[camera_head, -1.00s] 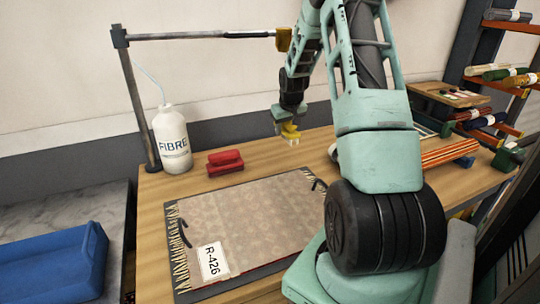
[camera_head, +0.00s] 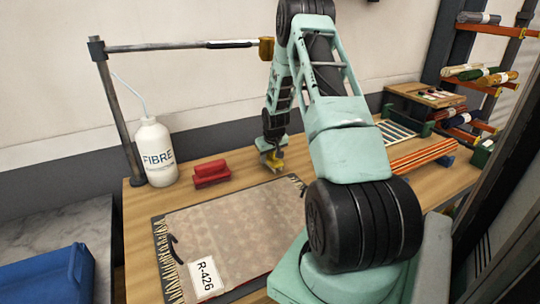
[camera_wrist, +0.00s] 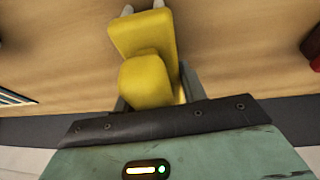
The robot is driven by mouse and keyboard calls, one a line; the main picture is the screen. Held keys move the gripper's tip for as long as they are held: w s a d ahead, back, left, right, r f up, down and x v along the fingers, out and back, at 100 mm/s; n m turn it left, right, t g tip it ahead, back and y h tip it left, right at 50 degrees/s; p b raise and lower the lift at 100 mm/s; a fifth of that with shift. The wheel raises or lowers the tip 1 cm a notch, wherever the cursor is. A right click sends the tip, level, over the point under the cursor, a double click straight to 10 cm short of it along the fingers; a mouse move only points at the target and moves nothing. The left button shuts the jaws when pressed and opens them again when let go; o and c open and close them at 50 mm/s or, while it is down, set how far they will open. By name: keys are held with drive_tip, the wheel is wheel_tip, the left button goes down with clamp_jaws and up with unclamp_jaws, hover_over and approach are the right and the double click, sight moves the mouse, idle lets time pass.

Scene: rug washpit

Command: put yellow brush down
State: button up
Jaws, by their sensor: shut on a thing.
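My gripper (camera_head: 270,158) is shut on the yellow brush (camera_head: 274,161) at the back of the wooden table (camera_head: 233,167). In the wrist view the yellow brush (camera_wrist: 145,60) fills the space between the fingers, with the wooden surface behind it. The brush is just right of the red brush (camera_head: 212,173), apart from it. I cannot tell whether the brush touches the table.
A white FIBRE bottle (camera_head: 156,153) stands at the back left by a metal post. A rug tagged R-426 (camera_head: 225,228) lies on a dark mat in front.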

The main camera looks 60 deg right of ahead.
drive_tip(key=shift+f, duration=0.15)
drive_tip(key=o, duration=1.3)
drive_tip(key=shift+c, duration=0.2)
drive_tip(key=shift+r, duration=0.2)
